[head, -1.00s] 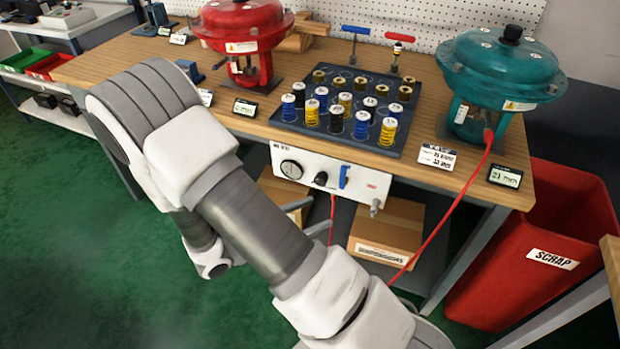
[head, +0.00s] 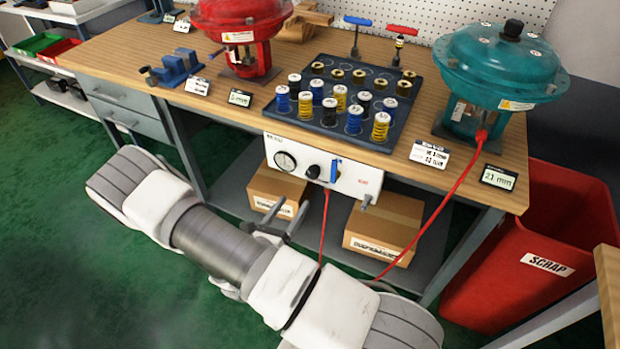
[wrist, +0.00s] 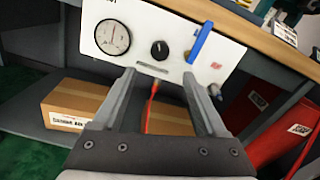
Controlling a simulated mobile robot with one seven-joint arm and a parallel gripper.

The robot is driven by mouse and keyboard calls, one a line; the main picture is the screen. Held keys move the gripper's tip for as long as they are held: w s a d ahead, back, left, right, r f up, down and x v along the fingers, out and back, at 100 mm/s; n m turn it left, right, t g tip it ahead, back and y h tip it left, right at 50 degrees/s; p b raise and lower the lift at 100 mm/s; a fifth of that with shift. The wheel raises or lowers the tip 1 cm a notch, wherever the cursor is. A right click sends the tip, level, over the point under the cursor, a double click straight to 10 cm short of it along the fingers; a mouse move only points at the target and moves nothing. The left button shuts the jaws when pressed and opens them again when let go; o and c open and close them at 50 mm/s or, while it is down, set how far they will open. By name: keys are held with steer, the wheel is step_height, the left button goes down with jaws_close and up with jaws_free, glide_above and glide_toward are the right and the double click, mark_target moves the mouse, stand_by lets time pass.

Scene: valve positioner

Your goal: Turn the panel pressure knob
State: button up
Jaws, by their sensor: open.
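The black pressure knob (head: 313,171) sits on the white panel (head: 349,182) under the front edge of the bench. It is between a round gauge (head: 285,161) on its left and a blue lever (head: 335,170) on its right. In the wrist view the knob (wrist: 159,50) is beyond the fingertips, roughly centred. My gripper (head: 291,215) is open, in front of and below the panel. In the wrist view my gripper (wrist: 159,80) shows both fingers apart with nothing between them. The fingers do not appear to touch the knob.
A red hose (head: 324,230) hangs below the panel. Cardboard boxes (head: 385,228) stand on the lower shelf. A spring tray (head: 350,100), a red actuator (head: 240,18) and a teal actuator (head: 500,65) are on the bench. A red scrap bin (head: 550,240) stands at right.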

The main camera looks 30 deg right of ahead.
mark_target(311, 176)
steer(key=b+x, duration=0.1)
steer(key=x, duration=1)
steer(key=shift+w+d, duration=0.1)
jaws_close()
